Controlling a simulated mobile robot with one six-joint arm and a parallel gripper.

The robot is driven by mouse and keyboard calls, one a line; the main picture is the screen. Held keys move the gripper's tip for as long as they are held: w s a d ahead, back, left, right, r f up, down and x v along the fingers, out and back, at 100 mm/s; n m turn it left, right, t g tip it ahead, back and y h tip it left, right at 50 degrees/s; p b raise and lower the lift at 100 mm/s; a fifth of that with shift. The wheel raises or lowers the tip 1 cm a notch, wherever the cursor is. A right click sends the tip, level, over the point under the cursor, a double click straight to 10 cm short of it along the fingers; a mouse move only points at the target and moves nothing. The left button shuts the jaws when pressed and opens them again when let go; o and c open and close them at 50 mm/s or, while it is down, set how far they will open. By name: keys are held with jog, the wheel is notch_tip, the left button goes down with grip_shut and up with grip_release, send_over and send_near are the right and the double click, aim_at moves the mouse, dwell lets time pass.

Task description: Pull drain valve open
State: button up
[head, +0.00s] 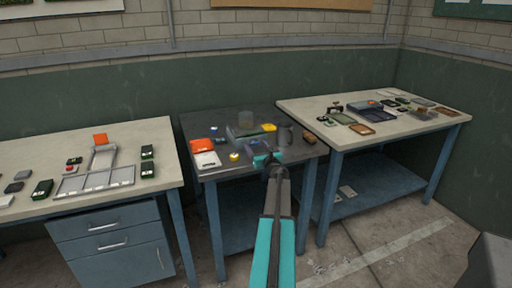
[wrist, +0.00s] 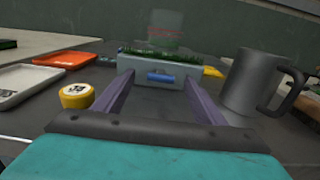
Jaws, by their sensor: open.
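A pale grey box with green turf on top (wrist: 135,68) stands ahead on the dark middle table; it also shows in the head view (head: 238,132). A small blue bar (wrist: 161,77), which looks like the drain valve, is on its front face. A clear cylinder (wrist: 165,38) with faint red marks stands on the turf. My gripper (wrist: 160,88) is open, with its two purple fingers reaching toward the box on either side of the blue bar. Nothing is between the fingers. I cannot tell whether the fingertips touch the box. In the head view my gripper (head: 264,161) is over the middle table.
A dark grey mug (wrist: 252,82) stands close to the right finger. A yellow round piece (wrist: 76,95) is by the left finger. An orange tray (wrist: 62,59) and a white tray (wrist: 28,82) lie left. Side tables (head: 150,135) (head: 300,105) hold other items.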

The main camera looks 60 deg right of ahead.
jog(key=shift+w+d, duration=0.25)
jog(key=shift+w, duration=0.1)
jog(key=c, duration=1.5)
jog(key=shift+b+v, duration=0.3)
jog(key=shift+v, duration=1.6)
jog(key=shift+f, duration=0.1)
jog(key=o, duration=1.5)
jog(key=shift+a, duration=0.15)
